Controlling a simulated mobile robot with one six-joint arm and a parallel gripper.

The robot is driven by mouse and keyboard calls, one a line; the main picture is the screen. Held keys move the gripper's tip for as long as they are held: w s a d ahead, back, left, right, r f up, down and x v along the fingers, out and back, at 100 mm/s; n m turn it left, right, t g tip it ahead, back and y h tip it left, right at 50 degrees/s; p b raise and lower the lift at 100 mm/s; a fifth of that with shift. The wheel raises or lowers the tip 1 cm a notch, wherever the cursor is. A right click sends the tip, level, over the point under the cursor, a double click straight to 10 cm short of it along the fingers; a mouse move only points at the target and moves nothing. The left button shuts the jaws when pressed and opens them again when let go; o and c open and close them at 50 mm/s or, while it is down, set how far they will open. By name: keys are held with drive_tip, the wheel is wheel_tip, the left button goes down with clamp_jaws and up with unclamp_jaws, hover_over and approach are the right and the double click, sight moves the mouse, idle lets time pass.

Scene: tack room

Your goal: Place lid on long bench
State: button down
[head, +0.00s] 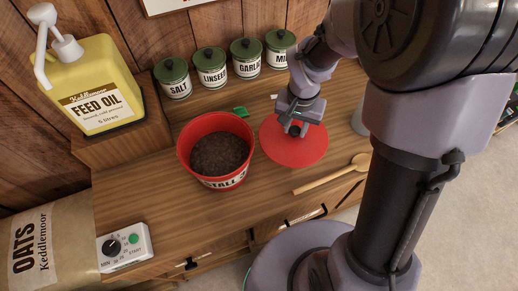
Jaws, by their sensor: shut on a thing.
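A round red lid (285,149) is in the head view, over the wooden bench top (246,198), just right of a red bucket (182,153). My gripper (296,130) is above the lid's middle and is shut on its dark knob. The knob is mostly hidden by the fingers. I cannot tell whether the lid touches the wood or is held a little above it. The bucket is open at the top and full of dark brown grains.
Labelled green-lidded tins (211,72) line the back. A yellow feed oil jug (92,85) stands on a wooden block at left. A white timer box (124,247) is at front left. Bare wood lies before the bucket.

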sight(291, 138)
drive_tip(key=shift+w+a+r+m, duration=0.15)
drive_tip(key=shift+r+m, duration=0.35)
drive_tip(key=shift+m, duration=0.4)
drive_tip(key=m, duration=0.1)
drive_tip(key=r+m, duration=0.1)
drive_tip(key=m, duration=0.1)
drive_tip(key=r+m+p, duration=0.1)
drive_tip(key=shift+s+a+m+h, duration=0.1)
drive_tip(key=shift+s+m+h, duration=0.2)
drive_tip(key=shift+m+h, duration=0.1)
drive_tip(key=shift+f+m+g, duration=0.25)
drive_tip(key=shift+m+g, duration=0.05)
wheel_tip(291, 138, down, 9)
drive_tip(key=b, duration=0.4)
drive_tip(key=shift+f, duration=0.15)
drive_tip(key=shift+f, duration=0.2)
drive_tip(key=c, duration=1.1)
unclamp_jaws()
drive_tip(key=shift+r, duration=0.1)
